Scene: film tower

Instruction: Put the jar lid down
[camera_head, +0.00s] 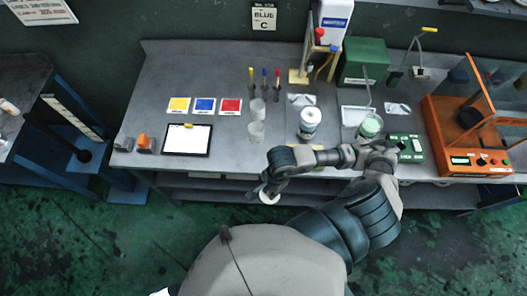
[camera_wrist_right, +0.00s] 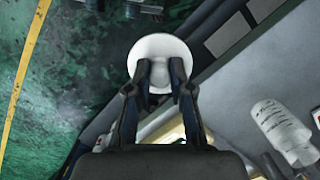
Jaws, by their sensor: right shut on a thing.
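My right gripper (camera_head: 267,189) is shut on a round white jar lid (camera_head: 269,199). It holds the lid just off the front edge of the workbench, above the floor side. In the right wrist view the lid (camera_wrist_right: 160,47) is between the two fingertips (camera_wrist_right: 161,72), with green floor and the bench edge behind it. A white labelled jar (camera_head: 310,122) stands upright on the bench, to the right of and behind the gripper. It also shows at the right of the right wrist view (camera_wrist_right: 284,130). My left gripper is not in view.
A green-topped jar (camera_head: 370,127) and an orange machine (camera_head: 462,140) are at right. Bare bench (camera_head: 228,150) shows between tablet and cups.

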